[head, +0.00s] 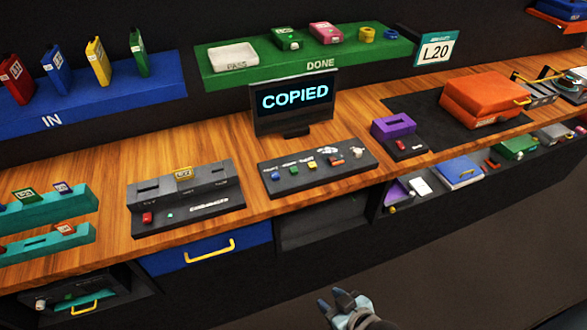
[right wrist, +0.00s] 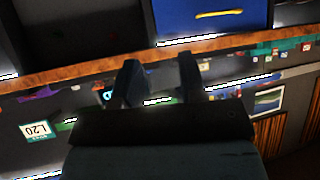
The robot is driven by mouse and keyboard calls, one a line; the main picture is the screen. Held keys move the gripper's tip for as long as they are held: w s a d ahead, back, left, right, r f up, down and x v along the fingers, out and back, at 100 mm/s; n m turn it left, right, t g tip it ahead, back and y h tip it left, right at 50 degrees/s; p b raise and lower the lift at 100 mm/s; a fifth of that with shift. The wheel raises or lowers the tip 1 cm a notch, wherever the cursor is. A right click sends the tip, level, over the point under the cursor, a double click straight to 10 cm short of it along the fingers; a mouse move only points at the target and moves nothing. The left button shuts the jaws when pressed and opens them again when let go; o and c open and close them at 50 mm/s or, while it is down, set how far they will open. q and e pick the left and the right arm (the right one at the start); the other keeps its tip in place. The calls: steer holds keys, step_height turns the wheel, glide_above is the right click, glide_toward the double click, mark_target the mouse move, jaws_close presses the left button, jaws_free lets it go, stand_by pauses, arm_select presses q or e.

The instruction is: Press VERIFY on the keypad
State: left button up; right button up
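The keypad (head: 325,179) is a dark sloped panel with a row of small coloured buttons, in the middle of the wooden counter in the head view. Its labels are too small to read, so I cannot tell which button is VERIFY. A monitor (head: 295,101) behind it shows "COPIED". My right gripper (head: 338,298) is at the bottom of the head view, in front of the counter and well apart from the keypad. In the right wrist view its two fingers (right wrist: 160,80) are spread with nothing between them. My left gripper is not in view.
A slotted dark device (head: 185,190) stands left of the keypad, and a purple block (head: 394,125) to its right. A blue drawer (head: 207,248) and an open shelf lie below the counter edge. A green DONE shelf (head: 270,68) is behind. An orange case (head: 487,97) sits far right.

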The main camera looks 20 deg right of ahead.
jaws_close()
stand_by(1.4)
